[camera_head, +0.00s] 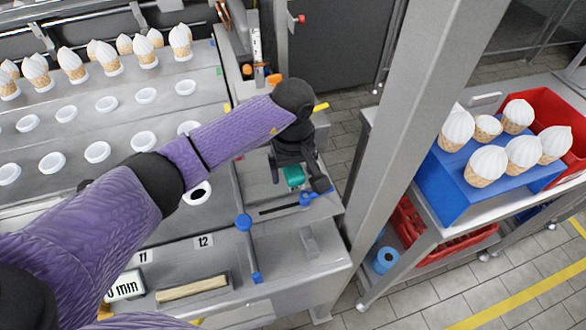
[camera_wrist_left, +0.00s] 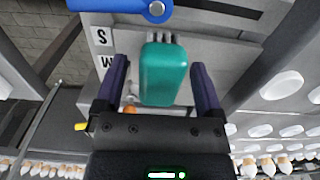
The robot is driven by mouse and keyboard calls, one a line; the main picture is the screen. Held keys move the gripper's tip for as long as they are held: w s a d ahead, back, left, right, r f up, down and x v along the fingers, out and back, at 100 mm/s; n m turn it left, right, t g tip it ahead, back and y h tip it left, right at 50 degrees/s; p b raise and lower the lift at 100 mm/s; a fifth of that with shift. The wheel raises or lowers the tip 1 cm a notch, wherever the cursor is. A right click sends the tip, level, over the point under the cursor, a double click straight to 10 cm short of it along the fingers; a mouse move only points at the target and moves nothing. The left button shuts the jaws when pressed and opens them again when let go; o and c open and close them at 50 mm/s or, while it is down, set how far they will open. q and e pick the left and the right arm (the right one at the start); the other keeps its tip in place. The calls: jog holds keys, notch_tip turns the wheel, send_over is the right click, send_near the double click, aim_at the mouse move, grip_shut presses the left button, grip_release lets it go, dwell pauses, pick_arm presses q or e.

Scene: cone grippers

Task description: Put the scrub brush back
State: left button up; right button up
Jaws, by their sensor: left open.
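The scrub brush is a teal block with short dark bristles; it shows between the fingers in the left wrist view (camera_wrist_left: 164,75) and as a small teal patch in the head view (camera_head: 293,175). My left gripper (camera_head: 297,182) is over the right end of the machine, partly hidden by its own wrist. In the left wrist view its two dark fingers (camera_wrist_left: 160,78) stand open on either side of the brush, with a gap on each side. I cannot tell what the brush rests on. My right gripper is not in view.
A steel post (camera_head: 405,110) stands to the right. Beyond it, a cart holds a blue box (camera_head: 450,190) with several ice cream cones. A wooden-looking bar (camera_head: 192,290) lies in front.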

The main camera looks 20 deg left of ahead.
aim_at(293, 167)
pick_arm(q)
notch_tip(293, 167, up, 11)
jog(key=p, duration=0.1)
jog(key=shift+r, duration=0.15)
